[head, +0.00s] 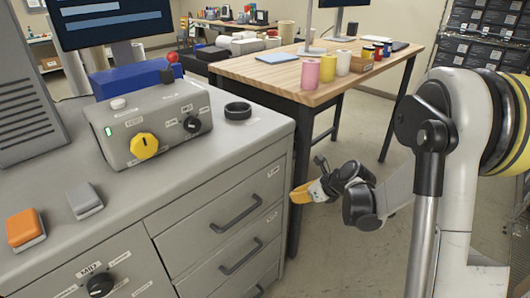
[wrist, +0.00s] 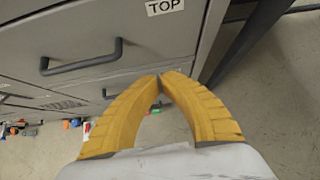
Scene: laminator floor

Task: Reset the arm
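My gripper (head: 302,194) has yellow fingers and hangs in front of the grey drawer cabinet (head: 262,165), near its right corner, in the head view. In the wrist view my gripper (wrist: 160,77) has its two fingertips together, with nothing between them. My arm reaches in from the right side of the head view, bent down and then toward the cabinet. The wrist view shows a dark drawer handle (wrist: 82,58) and a "TOP" label (wrist: 164,6) close ahead of the fingers.
A control box (head: 152,122) with a yellow knob (head: 144,146), a black ring (head: 238,110) and an orange block (head: 25,229) are on the cabinet top. A wooden table (head: 290,78) with several coloured rolls stands behind. Open floor (head: 335,245) lies right of the cabinet.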

